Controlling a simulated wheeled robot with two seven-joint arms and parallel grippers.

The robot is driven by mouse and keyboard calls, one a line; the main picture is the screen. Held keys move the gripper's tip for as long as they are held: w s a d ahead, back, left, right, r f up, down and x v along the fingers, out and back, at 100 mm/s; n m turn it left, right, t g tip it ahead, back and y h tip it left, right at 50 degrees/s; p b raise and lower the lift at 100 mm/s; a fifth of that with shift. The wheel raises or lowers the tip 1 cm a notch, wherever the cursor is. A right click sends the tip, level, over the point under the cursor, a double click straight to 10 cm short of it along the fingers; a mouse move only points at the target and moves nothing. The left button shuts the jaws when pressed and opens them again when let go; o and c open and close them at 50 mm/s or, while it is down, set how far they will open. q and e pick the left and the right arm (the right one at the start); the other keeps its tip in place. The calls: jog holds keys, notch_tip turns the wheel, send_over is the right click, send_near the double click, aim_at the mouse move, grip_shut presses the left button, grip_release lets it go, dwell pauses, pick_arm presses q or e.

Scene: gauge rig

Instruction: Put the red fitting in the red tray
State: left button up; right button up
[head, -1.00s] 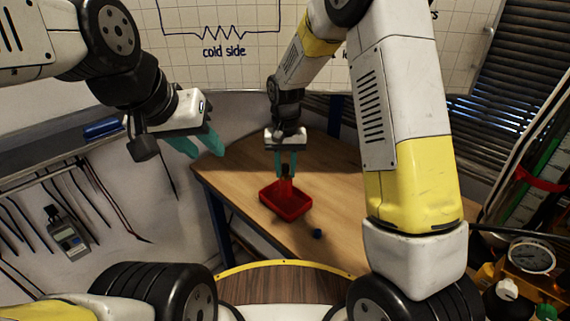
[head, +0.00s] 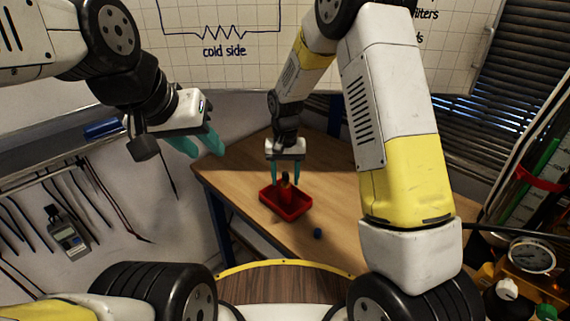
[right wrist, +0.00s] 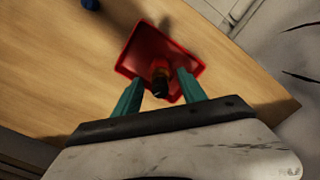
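The red tray (head: 301,209) sits on the wooden table; it also shows in the right wrist view (right wrist: 134,55). The fitting (head: 286,182), with a dark top and a brass band, stands in the tray near its far side; in the right wrist view (right wrist: 160,78) its dark end faces the camera. Its lower part is hard to tell from the red tray. My right gripper (head: 286,184) is open over the tray, its teal fingers spread on both sides of the fitting with gaps. My left gripper (head: 208,153) is open and empty, left of the table.
A small blue part (head: 318,233) lies on the table (head: 345,190) in front of the tray, to the right. A meter (head: 68,237) and cables hang on the left wall. A round gauge (head: 531,257) is at the far right. The table right of the tray is clear.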

notch_tip(320, 180, up, 12)
jog(key=s+d+r+t+y, duration=0.2)
jog(key=s+d+r+t, duration=0.1)
jog(key=s+d+r, duration=0.75)
jog(key=s+d+r+t, duration=0.1)
jog(key=s+r, duration=0.1)
jog(key=s, duration=0.4)
jog(key=s+d+r+t, duration=0.1)
jog(key=s+d+t, duration=0.1)
jog(key=s, duration=0.4)
jog(key=shift+s+r+n, duration=0.3)
jog(key=shift+s+r, duration=0.05)
jog(key=shift+s, duration=0.05)
dwell(0.3)
